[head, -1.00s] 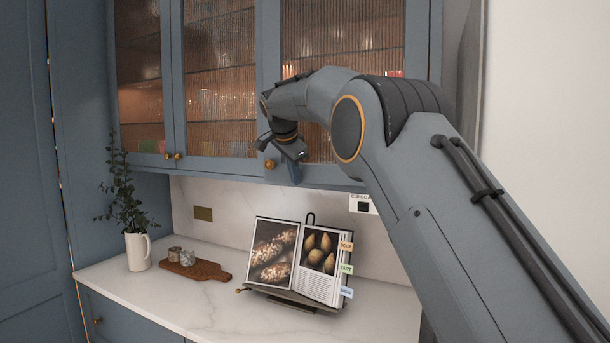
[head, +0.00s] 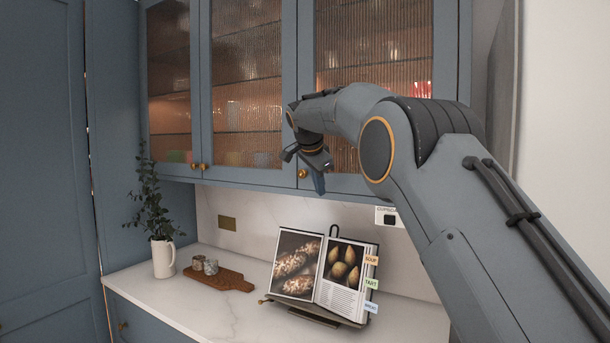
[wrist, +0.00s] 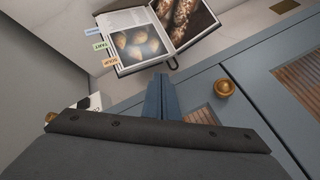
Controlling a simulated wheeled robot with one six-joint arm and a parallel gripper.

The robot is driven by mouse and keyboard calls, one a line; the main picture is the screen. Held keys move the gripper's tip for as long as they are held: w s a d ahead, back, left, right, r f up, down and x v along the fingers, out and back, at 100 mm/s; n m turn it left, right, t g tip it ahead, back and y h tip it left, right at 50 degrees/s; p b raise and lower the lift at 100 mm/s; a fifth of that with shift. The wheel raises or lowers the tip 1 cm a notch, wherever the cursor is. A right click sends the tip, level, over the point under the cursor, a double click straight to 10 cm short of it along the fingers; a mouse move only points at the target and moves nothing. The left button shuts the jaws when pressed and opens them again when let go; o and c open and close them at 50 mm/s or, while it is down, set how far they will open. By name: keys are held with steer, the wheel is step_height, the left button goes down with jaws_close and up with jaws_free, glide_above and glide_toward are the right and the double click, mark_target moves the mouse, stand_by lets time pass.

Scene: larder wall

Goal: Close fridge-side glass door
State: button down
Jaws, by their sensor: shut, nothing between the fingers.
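Three glass doors with blue frames and ribbed panes front the wall cabinet: a left one (head: 169,85), a middle one (head: 246,90) and a right one (head: 372,50). All three look flush or nearly so; a small gap cannot be ruled out. I cannot tell which is the fridge-side one. My gripper (head: 318,185) is shut and empty, just right of the right door's brass knob (head: 303,173), at its lower edge. In the wrist view my shut fingers (wrist: 160,95) point past the door's bottom edge, apart from the knob (wrist: 224,88). My arm hides part of the right door.
Below, an open cookbook (head: 322,272) on a stand, a wooden board (head: 222,280) with two small pots and a white jug (head: 163,258) with a plant stand on the marble counter (head: 190,315). Tall blue panels (head: 40,170) rise at the left.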

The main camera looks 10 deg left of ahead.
steer(key=s+a+r+b, duration=0.1)
steer(key=s+a+r, duration=0.4)
steer(key=r, duration=0.3)
steer(key=shift+s+a, duration=0.35)
steer(key=shift+a, duration=0.35)
